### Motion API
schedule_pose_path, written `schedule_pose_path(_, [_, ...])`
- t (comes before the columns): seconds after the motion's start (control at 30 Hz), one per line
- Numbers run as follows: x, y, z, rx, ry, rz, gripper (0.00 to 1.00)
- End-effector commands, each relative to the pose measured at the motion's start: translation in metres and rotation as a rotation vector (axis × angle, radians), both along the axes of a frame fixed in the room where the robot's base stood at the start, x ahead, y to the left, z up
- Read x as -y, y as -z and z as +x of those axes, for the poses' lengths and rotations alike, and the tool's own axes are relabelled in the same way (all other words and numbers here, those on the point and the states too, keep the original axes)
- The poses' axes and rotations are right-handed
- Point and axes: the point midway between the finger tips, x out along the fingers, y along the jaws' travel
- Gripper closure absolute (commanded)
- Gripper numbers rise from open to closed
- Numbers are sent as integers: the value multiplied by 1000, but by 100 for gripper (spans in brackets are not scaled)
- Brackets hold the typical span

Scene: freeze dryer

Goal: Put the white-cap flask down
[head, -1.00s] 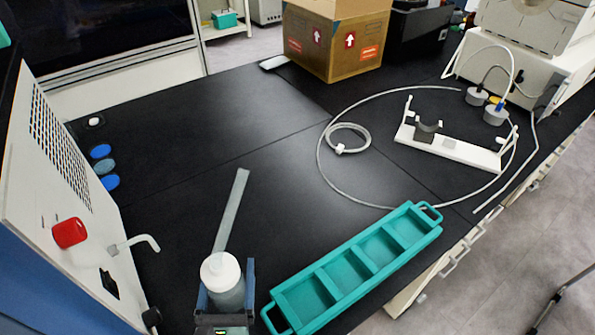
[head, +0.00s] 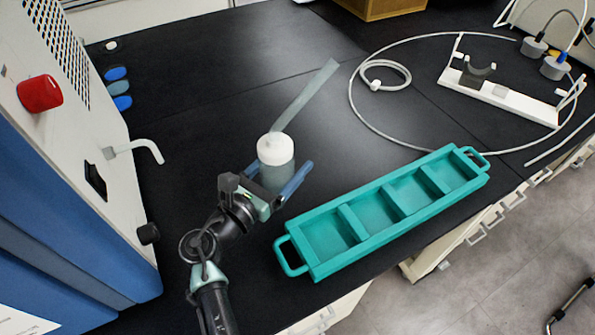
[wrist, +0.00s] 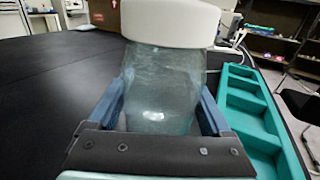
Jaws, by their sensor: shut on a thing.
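The white-cap flask (head: 276,158) is a translucent grey-green vessel with a wide white cap. It is upright between the blue fingers of my gripper (head: 281,180), just left of the teal tray in the head view. In the wrist view the flask (wrist: 163,85) fills the middle, with a finger on each side, and my gripper (wrist: 163,115) is shut on it. I cannot tell whether its base touches the black bench. A flat grey strip (head: 306,95) shows behind the cap.
The teal compartment tray (head: 385,210) lies right of the flask, near the bench's front edge. The freeze dryer (head: 60,120), with a red knob (head: 40,93) and bent spout (head: 140,148), stands at left. A coiled tube and white stand (head: 500,95) lie at right.

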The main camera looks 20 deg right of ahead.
Motion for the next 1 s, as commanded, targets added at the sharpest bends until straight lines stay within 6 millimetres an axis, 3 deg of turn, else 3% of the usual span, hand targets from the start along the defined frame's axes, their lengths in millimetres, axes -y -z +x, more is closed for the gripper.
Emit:
schedule_pose_path(0.03, [0, 12, 0, -1, 0, -1, 86])
schedule_pose_path(0.43, [0, 60, 0, 1, 0, -1, 86])
schedule_pose_path(0.87, [0, 66, 0, 4, -1, 0, 86])
schedule_pose_path(0.9, [0, 67, 0, 2, -1, 0, 15])
schedule_pose_path(1.0, [0, 66, 0, 2, -1, 1, 0])
